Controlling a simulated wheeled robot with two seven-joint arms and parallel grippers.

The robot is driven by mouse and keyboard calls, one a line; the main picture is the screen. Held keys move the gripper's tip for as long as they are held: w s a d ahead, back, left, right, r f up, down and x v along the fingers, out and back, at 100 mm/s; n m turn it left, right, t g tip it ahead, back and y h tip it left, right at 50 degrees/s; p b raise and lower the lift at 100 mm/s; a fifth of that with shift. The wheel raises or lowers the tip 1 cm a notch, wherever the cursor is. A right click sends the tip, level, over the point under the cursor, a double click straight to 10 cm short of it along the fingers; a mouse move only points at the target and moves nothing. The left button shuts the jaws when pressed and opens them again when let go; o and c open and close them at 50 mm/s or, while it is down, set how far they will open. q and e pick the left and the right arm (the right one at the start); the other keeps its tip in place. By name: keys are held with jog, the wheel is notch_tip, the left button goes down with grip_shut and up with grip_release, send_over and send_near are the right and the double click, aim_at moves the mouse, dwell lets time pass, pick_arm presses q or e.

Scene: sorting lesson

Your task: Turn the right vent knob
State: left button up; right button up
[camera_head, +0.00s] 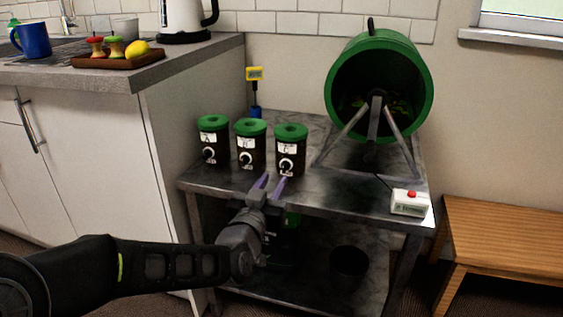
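Three dark canisters with green lids stand in a row on the metal table, each with a white label and a round vent knob low on its front. The right canister (291,147) carries the right vent knob (285,166), a white-rimmed dial. The middle canister (250,143) and left canister (213,138) have similar knobs. My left gripper (272,182) is just in front of and below the right knob, its two purple fingers apart with nothing visible between them. Whether a fingertip touches the knob, I cannot tell. My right gripper is out of view.
A green drum (418,75) on a metal stand and a white box with a red button (410,202) occupy the right side of the metal table (335,195). A yellow-headed probe (255,74) stands behind the canisters. A wooden bench (510,230) is at right.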

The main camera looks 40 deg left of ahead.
aim_at(284, 166)
pick_arm(q)
jog(key=w+p, duration=0.1)
jog(key=p, duration=0.3)
jog(key=shift+w+a+r, duration=0.1)
jog(key=shift+r, duration=0.3)
jog(key=w, duration=0.1)
jog(key=w+a+b, duration=0.1)
jog(key=w+f, duration=0.1)
jog(key=shift+w+a, duration=0.15)
jog(key=shift+w, duration=0.25)
jog(key=shift+w+a+r+b, duration=0.1)
jog(key=shift+w+a+b, duration=0.2)
jog(key=shift+w, duration=0.3)
jog(key=shift+c, duration=0.3)
jog(key=shift+d, duration=0.1)
grip_shut()
